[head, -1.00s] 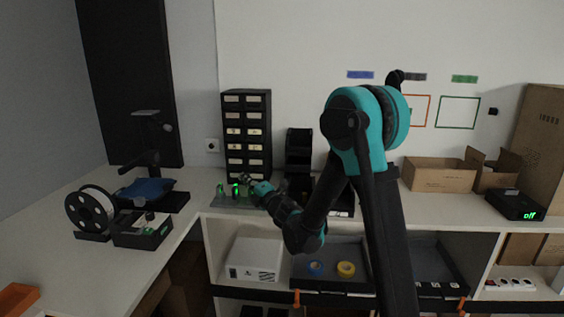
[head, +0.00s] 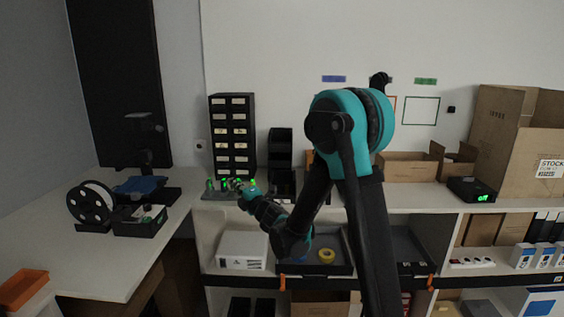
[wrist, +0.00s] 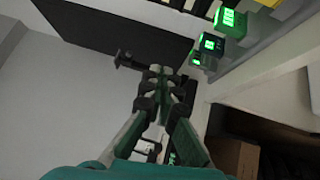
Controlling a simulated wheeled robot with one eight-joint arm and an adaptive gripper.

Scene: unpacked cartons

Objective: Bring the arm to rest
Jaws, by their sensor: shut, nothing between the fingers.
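My teal and black arm rises in the middle of the head view and bends down to the left. My gripper (head: 241,188) is at its far end, over the back counter near small green-lit devices (head: 224,184). In the wrist view my gripper (wrist: 163,76) is shut with its fingers together and nothing between them. The green-lit displays (wrist: 209,42) show beside it at upper right, apart from the fingers. Whether the gripper touches anything on the counter is hard to tell in the head view.
A black drawer cabinet (head: 232,104) stands behind the gripper. A filament spool (head: 91,206) and a black tray (head: 139,222) are on the left counter. Open cartons (head: 408,167) and a box reading "off" (head: 471,190) stand at right. Shelves lie below the counter.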

